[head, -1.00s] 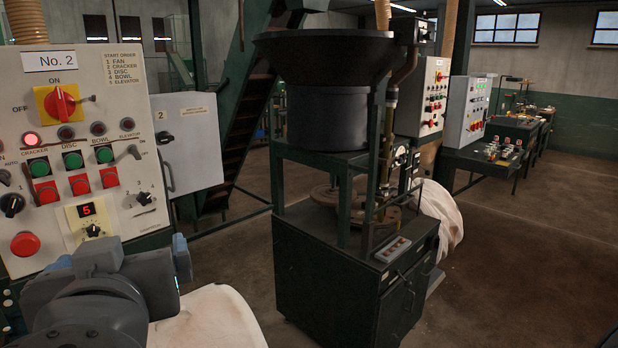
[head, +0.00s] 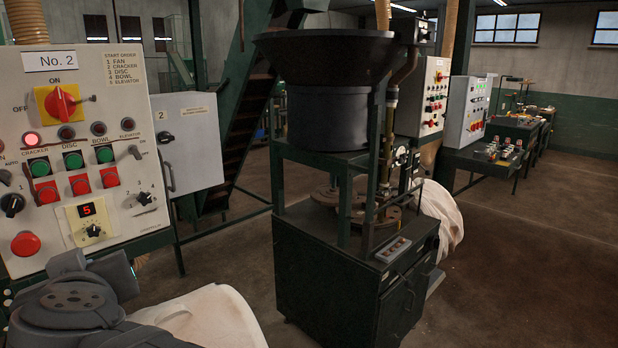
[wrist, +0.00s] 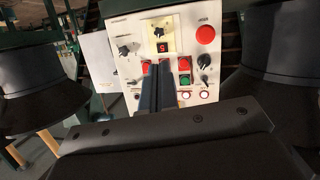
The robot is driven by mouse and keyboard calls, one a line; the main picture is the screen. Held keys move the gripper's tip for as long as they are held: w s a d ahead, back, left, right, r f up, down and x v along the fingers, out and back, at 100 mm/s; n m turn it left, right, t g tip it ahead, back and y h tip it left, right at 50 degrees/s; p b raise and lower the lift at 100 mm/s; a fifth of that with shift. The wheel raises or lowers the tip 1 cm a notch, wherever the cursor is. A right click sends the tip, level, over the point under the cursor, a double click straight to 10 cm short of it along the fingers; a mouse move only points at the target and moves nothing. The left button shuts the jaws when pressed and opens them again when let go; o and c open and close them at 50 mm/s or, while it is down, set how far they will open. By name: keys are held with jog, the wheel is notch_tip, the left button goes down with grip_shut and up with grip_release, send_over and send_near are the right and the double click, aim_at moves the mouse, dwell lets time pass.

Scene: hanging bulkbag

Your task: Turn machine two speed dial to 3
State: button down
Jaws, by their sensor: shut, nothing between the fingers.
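The machine two panel, labelled No. 2 (head: 50,62), stands at the left of the head view. It has a red display (head: 87,210) reading 5 with a black knob (head: 93,231) below it. A dark selector (head: 144,198) marked 1 to 4 sits to its right; I cannot tell which of the two is the speed dial. The wrist view shows the panel upside down, with the display (wrist: 162,47) and the selector (wrist: 123,50). My gripper (wrist: 167,75) is shut and empty, pointing toward the panel's red buttons. I see no contact; the fingers hide part of the button rows.
A red stop button (head: 25,244) and red and green push buttons (head: 73,161) crowd the panel. A pale sack (head: 210,315) lies below. A dark machine with a hopper (head: 325,100) stands to the right. Open floor (head: 530,260) lies further right.

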jog(key=w+a+f+g, duration=0.1)
jog(key=w+a+f, duration=0.2)
jog(key=w, duration=0.1)
jog(key=t+y, duration=0.2)
jog(key=y, duration=0.2)
send_near(139, 206)
jog(key=shift+f+x, duration=0.15)
jog(key=shift+x, duration=1.2)
jog(key=shift+f+x, duration=0.15)
jog(key=shift+x, duration=1.2)
jog(key=shift+a, duration=0.1)
jog(key=shift+r, duration=0.25)
